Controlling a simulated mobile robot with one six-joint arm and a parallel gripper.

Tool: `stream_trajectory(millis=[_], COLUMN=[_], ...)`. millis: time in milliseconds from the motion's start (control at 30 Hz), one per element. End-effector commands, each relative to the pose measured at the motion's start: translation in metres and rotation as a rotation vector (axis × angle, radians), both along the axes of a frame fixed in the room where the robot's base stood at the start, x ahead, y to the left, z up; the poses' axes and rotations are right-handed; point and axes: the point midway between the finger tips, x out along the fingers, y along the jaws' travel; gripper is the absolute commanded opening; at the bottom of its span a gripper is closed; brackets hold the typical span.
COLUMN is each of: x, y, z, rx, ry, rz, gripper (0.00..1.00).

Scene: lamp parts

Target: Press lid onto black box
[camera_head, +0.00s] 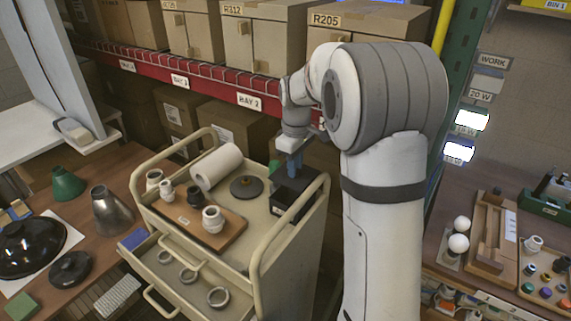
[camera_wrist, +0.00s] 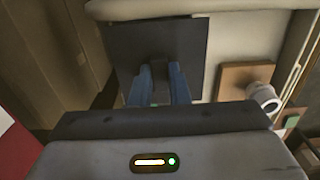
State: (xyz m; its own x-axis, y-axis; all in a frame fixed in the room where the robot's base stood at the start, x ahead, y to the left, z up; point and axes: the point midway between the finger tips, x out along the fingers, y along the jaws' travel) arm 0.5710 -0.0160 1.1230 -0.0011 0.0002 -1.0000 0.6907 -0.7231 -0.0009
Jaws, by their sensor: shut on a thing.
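The black box (camera_head: 288,208) stands at the right end of the beige cart's top, with a pale label on its side. My gripper (camera_head: 293,170) points down at it, its blue fingers over the top of the box. In the wrist view the fingers (camera_wrist: 160,72) are shut on a dark knob in the middle of a flat black square lid (camera_wrist: 190,38). The lid lies over the box's top and hides its inside. I cannot tell whether the lid is fully seated or a small gap is left.
The cart (camera_head: 268,238) also holds a dark round disc (camera_head: 246,187), a white roll (camera_head: 216,166) and a brown board (camera_head: 195,228) with lamp sockets. The cart's raised handle rail (camera_head: 300,218) runs close beside the box. Shelves with cardboard boxes (camera_head: 255,45) stand behind.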

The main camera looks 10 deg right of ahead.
Motion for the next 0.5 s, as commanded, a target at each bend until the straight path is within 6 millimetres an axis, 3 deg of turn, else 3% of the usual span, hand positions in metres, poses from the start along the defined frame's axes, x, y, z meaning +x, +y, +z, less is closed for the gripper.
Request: stream_trajectory(millis=[67, 500], x=[0.0, 0.0], y=[0.002, 0.008], z=[-0.011, -0.034], rx=[0.0, 0.0], ry=[0.0, 0.001], rz=[0.005, 0.018], gripper=[0.0, 0.0])
